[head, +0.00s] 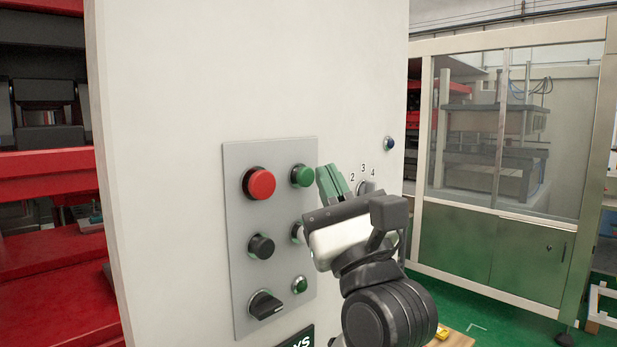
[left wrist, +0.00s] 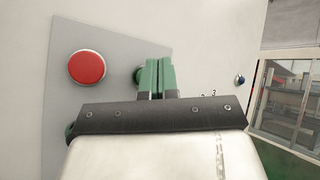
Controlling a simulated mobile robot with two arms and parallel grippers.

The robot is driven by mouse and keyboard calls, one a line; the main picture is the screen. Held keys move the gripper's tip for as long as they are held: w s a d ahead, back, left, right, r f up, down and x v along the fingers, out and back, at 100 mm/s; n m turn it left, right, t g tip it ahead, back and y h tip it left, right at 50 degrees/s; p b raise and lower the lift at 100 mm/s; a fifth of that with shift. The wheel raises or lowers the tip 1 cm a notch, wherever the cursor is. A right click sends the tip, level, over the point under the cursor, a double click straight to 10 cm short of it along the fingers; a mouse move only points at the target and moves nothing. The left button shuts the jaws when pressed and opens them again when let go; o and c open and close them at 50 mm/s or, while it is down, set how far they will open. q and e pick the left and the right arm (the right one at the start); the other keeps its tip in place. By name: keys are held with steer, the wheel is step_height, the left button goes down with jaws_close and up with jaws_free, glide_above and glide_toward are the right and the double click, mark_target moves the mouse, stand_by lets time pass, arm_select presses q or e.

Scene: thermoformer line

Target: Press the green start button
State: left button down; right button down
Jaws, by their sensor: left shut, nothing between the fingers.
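The green start button (head: 302,175) is at the upper right of a grey control plate (head: 284,240) on a white cabinet. My left gripper (head: 330,180) is shut and empty, its green fingertips just right of the button in the head view. In the left wrist view the shut fingers (left wrist: 158,76) cover most of the green button (left wrist: 138,76), and only its left edge shows. I cannot tell whether the fingers touch it. My right gripper is not in view.
A red button (head: 259,183) sits left of the green one; it also shows in the left wrist view (left wrist: 87,68). Below are a black button (head: 261,246), a black rotary switch (head: 265,304) and a small green lamp (head: 299,285). A numbered selector (head: 366,187) is to the right.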

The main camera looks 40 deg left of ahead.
arm_select(q)
steer(key=shift+a, duration=0.2)
stand_by(0.6)
steer(key=shift+a, duration=0.25)
steer(key=shift+a, duration=0.5)
stand_by(0.8)
steer(key=shift+d, duration=0.85)
steer(key=shift+s+d, duration=0.2)
steer(key=shift+d, duration=2.3)
